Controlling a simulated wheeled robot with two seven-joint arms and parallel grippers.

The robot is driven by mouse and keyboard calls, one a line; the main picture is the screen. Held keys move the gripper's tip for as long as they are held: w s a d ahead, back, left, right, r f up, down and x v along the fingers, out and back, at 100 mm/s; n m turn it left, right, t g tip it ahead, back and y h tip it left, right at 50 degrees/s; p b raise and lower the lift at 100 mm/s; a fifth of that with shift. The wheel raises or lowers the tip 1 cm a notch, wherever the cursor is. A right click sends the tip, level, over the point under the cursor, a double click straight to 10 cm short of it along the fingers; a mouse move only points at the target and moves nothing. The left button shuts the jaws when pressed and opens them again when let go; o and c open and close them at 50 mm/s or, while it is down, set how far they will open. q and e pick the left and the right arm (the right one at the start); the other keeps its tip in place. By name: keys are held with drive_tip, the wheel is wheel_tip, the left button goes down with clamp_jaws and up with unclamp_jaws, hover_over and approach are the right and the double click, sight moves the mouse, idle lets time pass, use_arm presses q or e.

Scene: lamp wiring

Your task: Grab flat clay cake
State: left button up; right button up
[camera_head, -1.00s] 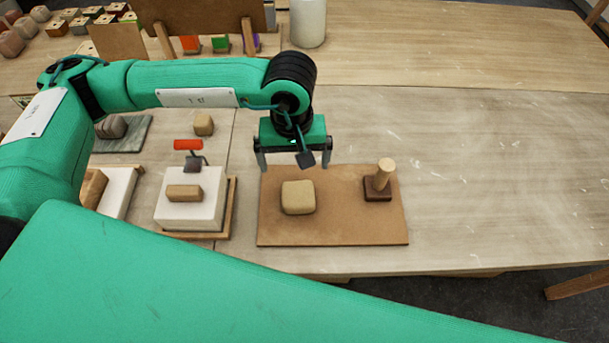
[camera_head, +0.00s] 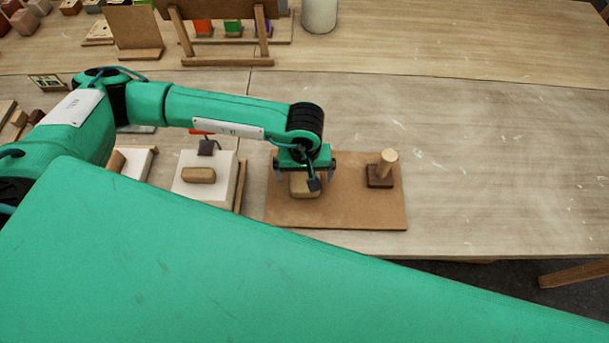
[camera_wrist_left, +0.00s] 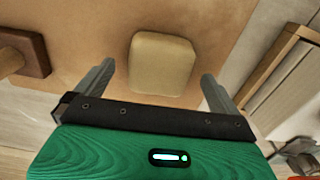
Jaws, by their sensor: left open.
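The flat clay cake (camera_head: 305,188) is a tan rounded block lying on a brown board (camera_head: 340,212). In the left wrist view the cake (camera_wrist_left: 161,63) lies just beyond the fingertips, roughly midway between them. My left gripper (camera_head: 304,178) is open and empty above the cake, its fingers to either side; it hides part of the cake in the head view. In the left wrist view the open fingers of the left gripper (camera_wrist_left: 158,75) show a wide gap. My right gripper is not in view.
A wooden stamp with an upright handle (camera_head: 387,162) stands on the board right of the cake. A white block bearing a small wooden piece (camera_head: 199,175) stands left of the board. A wooden rack (camera_head: 222,12) is at the back. The table's right side is clear.

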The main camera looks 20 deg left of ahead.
use_arm(q)
drive_tip(key=shift+f, duration=1.05)
drive_tip(key=c, duration=1.4)
drive_tip(key=shift+r, duration=0.1)
